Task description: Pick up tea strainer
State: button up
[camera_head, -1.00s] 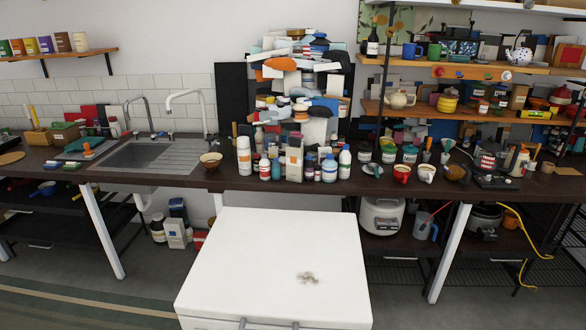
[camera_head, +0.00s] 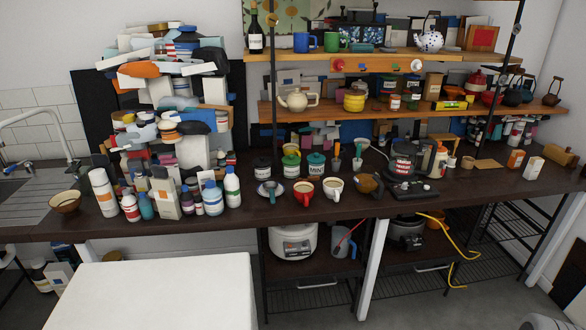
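I cannot pick out the tea strainer for certain at this size. Among the small wares on the dark counter (camera_head: 330,213) are a shallow grey-blue cup or dish (camera_head: 270,191), a red mug (camera_head: 304,192), a white mug (camera_head: 333,188) and a brown rounded vessel (camera_head: 369,185). Behind them stand lidded jars, including a teal-lidded one (camera_head: 316,164), and small holders with utensils (camera_head: 357,160). My gripper is not in view.
A white flat-topped unit (camera_head: 150,290) stands in front of the counter at lower left. Bottles (camera_head: 212,199) and a tall pile of objects crowd the counter's left part. Shelves above hold a teapot (camera_head: 297,99) and kettle (camera_head: 430,38). A yellow cable (camera_head: 462,243) hangs at right.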

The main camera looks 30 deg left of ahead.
aim_at(270, 185)
jog(key=i, duration=2.4)
jog(key=u, duration=4.5)
jog(key=i, duration=0.5)
